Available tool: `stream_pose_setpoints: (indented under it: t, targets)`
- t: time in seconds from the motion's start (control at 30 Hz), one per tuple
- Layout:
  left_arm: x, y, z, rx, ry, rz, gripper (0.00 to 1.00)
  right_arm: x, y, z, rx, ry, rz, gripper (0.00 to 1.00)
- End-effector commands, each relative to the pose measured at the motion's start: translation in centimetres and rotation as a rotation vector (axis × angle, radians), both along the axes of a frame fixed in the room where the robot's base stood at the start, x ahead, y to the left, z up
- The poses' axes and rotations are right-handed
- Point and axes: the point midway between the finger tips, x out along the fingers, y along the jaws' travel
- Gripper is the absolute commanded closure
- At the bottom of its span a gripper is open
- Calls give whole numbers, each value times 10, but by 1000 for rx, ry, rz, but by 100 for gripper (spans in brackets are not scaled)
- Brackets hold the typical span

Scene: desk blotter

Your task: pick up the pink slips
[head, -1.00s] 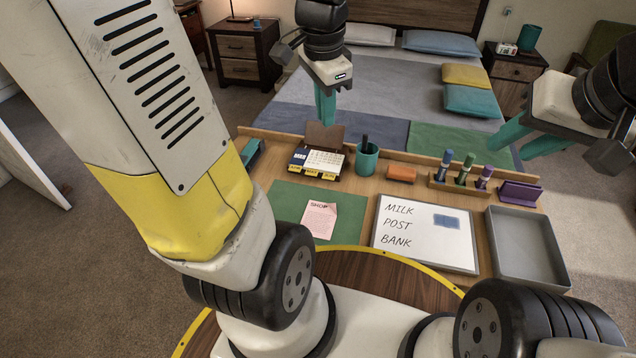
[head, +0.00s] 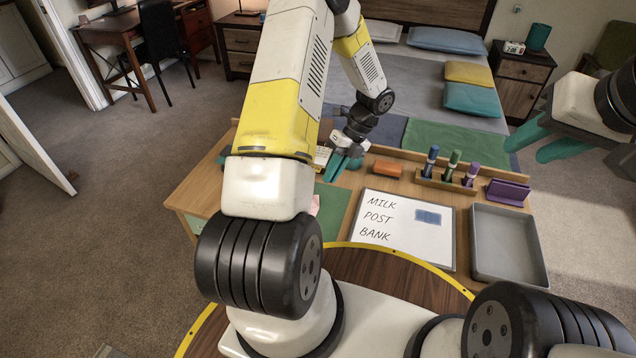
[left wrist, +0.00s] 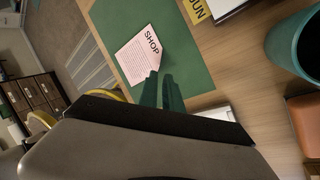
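The pink slip headed "SHOP" (left wrist: 141,58) lies on the green blotter (left wrist: 185,55) in the left wrist view. Only one pink paper shows clearly, and I cannot tell whether several are stacked. In the head view my left arm covers most of it, leaving a sliver of pink (head: 315,205) beside the bare blotter (head: 334,210). My left gripper (head: 342,168) is over the desk behind the blotter. Its teal fingers (left wrist: 161,91) are slightly apart and empty, pointing at the slip's lower right corner. My right gripper (head: 540,138) is open and empty at the right, off the desk.
A whiteboard (head: 408,230) and a grey tray (head: 506,245) lie right of the blotter. An orange block (head: 387,169), a marker holder (head: 446,183) and a purple stand (head: 507,192) line the back. A teal cup (left wrist: 296,45) stands near the left gripper.

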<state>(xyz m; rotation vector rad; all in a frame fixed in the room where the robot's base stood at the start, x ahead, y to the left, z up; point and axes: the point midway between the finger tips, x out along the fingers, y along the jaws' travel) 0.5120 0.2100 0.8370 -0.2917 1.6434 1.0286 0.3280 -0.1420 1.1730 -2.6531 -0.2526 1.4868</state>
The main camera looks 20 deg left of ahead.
Motion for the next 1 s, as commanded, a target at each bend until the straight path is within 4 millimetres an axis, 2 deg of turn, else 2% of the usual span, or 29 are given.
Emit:
stream_pose_setpoints:
  t: [0.5, 0.8, 0.87, 1.0]
  targets:
    - [-24, 24, -58, 0, 3, 2, 91, 0, 0, 0, 0, 0, 0, 64]
    - [-25, 25, -62, 0, 0, 3, 91, 0, 0, 0, 0, 0, 0, 64]
    - [-25, 25, -62, 0, 0, 3, 100, 0, 0, 0, 0, 0, 0, 64]
    - [-25, 25, -62, 0, 0, 3, 100, 0, 0, 0, 0, 0, 0, 64]
